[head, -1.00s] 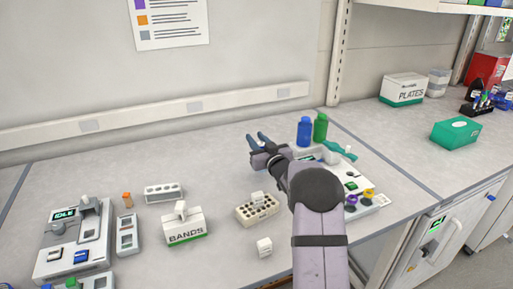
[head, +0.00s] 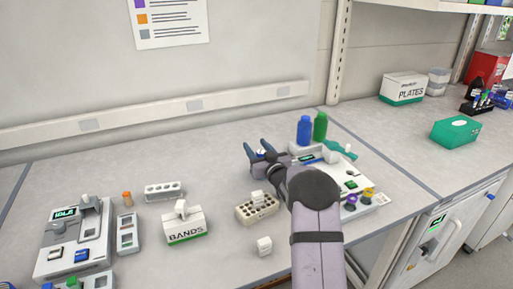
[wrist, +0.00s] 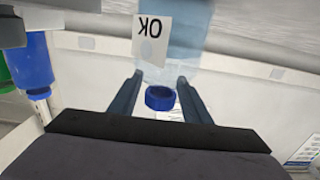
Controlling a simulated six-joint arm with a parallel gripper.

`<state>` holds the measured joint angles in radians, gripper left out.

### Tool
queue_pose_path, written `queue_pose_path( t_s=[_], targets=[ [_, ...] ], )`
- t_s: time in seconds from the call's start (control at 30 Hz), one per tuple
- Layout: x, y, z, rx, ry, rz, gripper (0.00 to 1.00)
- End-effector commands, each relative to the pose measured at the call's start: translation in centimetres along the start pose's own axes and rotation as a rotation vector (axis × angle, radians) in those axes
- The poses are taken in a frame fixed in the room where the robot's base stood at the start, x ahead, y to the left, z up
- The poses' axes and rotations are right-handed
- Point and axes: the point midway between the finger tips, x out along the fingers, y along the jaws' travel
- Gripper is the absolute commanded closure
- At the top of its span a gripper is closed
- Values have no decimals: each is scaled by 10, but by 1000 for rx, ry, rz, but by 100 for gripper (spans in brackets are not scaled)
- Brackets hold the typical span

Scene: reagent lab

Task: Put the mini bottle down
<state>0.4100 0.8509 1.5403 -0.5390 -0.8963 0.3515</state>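The mini bottle (wrist: 185,45) shows in the wrist view as a pale, see-through blue body with a white label reading "OK" upside down. Its dark blue cap (wrist: 160,98) sits between the two fingers, with a gap on each side. My gripper (wrist: 160,84) is open, its fingers on either side of the cap. In the head view my gripper (head: 258,147) is low over the back of the bench, with a small blue and white spot between its fingers. The bottle's base is hidden, so its contact with the bench cannot be told.
A blue bottle (head: 304,130) and a green bottle (head: 320,127) stand right of my gripper, by a device (head: 368,194) with coloured knobs. A tube block (head: 258,209) and a BANDS box (head: 185,225) are nearer the front.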

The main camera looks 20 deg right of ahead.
Motion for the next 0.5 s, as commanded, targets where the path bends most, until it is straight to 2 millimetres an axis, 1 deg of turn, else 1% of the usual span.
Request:
queue_pose_path(
  t_s=[0.27,0.37,0.5],
  targets=[
    [-1,0,-4,0,0,0,56],
    [-9,1,-3,0,1,1,56],
    [-24,1,-3,0,0,1,56]
  ],
)
